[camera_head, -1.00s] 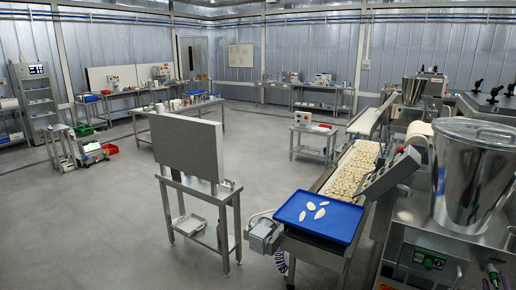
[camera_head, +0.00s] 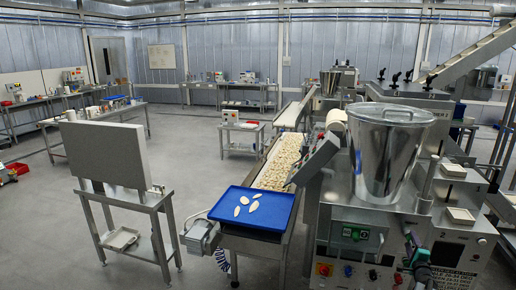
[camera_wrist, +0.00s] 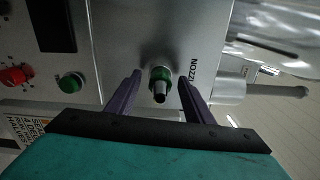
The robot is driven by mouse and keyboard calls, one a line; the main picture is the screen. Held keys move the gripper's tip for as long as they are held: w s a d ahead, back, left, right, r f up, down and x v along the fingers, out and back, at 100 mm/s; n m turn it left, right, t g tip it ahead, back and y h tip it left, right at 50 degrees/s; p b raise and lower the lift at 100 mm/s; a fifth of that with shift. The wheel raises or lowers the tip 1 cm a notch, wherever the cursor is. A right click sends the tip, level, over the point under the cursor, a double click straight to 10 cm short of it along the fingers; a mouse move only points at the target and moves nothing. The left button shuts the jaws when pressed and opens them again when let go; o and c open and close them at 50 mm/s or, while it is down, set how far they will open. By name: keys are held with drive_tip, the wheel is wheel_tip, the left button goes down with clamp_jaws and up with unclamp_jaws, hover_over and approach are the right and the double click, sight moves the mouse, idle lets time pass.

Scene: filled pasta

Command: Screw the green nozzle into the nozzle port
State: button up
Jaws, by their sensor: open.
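The green nozzle (camera_wrist: 160,76) shows in the wrist view as a green collar with a dark metal tip pointing toward the camera. It stands against a grey machine panel beside printed letters reading "NOZZ", at the place of the nozzle port; its base hides the port, and I cannot tell how it is seated. My gripper (camera_wrist: 159,77) is open, its two purple fingers on either side of the nozzle in the picture, with gaps on both sides. I cannot tell how far the fingertips are from the panel. I cannot make out the nozzle in the head view.
A green button (camera_wrist: 72,83) and a red knob (camera_wrist: 15,76) sit on the panel to the left. A shiny metal cylinder (camera_wrist: 229,89) stands close on the right. In the head view, a steel hopper (camera_head: 387,155) tops the machine, beside a blue tray (camera_head: 254,207).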

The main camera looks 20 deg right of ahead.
drive_tip(key=n+b, duration=0.2)
drive_tip(key=n, duration=0.3)
idle(0.3)
drive_tip(key=shift+n+b, duration=0.3)
drive_tip(key=n+b, duration=0.2)
drive_tip(key=n, duration=0.2)
drive_tip(key=shift+f, duration=0.15)
drive_tip(key=n+b, duration=0.3)
drive_tip(key=n, duration=0.2)
drive_tip(key=shift+b, duration=0.35)
drive_tip(key=shift+n+b, duration=0.5)
drive_tip(key=shift+n, duration=0.6)
